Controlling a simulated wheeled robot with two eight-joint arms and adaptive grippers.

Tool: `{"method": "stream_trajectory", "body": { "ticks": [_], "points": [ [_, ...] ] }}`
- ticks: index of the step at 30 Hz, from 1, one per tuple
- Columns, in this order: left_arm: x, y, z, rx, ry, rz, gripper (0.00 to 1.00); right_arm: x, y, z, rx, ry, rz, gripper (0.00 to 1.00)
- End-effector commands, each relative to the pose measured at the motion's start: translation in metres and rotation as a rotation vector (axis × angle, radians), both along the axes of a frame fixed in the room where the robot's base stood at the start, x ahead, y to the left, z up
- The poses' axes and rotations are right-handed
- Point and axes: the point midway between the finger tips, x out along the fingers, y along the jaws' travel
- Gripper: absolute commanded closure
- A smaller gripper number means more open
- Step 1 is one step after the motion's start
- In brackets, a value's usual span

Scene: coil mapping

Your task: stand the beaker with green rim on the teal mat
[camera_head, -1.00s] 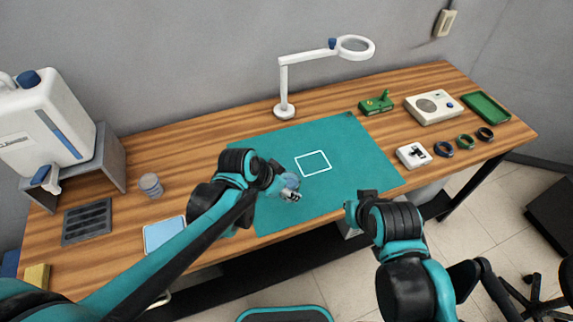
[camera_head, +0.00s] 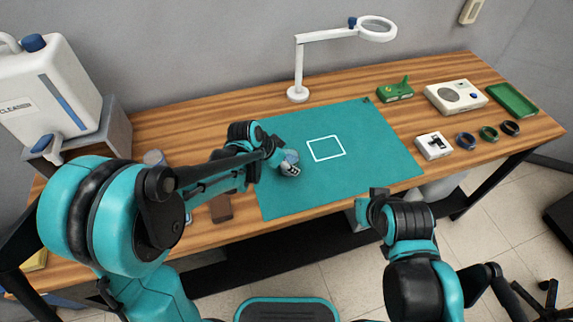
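The teal mat (camera_head: 287,202) lies on the wooden bench, with a white square outline (camera_head: 326,149) on it. My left gripper (camera_head: 283,160) is over the left part of the mat, left of the outline. At its tip is a small grey-blue, see-through vessel (camera_head: 291,164), which looks like the beaker; its green rim cannot be made out. The fingers look closed on it, partly hidden by the wrist. Whether the vessel touches the mat cannot be told. My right gripper (camera_head: 369,204) is at the bench's front edge, right of centre; its finger opening is unclear.
A magnifier lamp (camera_head: 298,94) stands behind the mat. To the right are a green device (camera_head: 396,92), a white instrument (camera_head: 455,97), a green tray (camera_head: 513,100), a small white box (camera_head: 434,147) and dark rings (camera_head: 488,133). A cleaner jug (camera_head: 45,95) stands left. The mat's right side is clear.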

Motion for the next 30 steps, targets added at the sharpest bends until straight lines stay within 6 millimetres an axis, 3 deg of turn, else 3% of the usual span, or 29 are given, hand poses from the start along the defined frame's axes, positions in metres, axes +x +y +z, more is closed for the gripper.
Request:
{"method": "stream_trajectory", "body": {
  "ticks": [8, 9, 11, 22, 30],
  "points": [
    [0.000, 0.000, -0.003, 0.000, 0.000, 0.000, 0.78, 0.000, 0.000, -0.003, 0.000, 0.000, 0.000, 1.00],
    [0.000, 0.000, -0.002, 0.000, 0.000, 0.000, 0.39, 0.000, 0.000, -0.002, 0.000, 0.000, 0.000, 1.00],
    [0.000, 0.000, -0.002, 0.000, 0.000, 0.000, 0.29, 0.000, 0.000, -0.001, 0.000, 0.000, 0.000, 1.00],
    [0.000, 0.000, 0.003, 0.000, 0.000, 0.000, 0.29, 0.000, 0.000, 0.003, 0.000, 0.000, 0.000, 1.00],
    [-0.016, 0.019, 0.049, -0.001, 0.000, 0.003, 0.29, 0.000, 0.000, 0.023, 0.000, 0.000, 0.000, 1.00]
  ]
}}
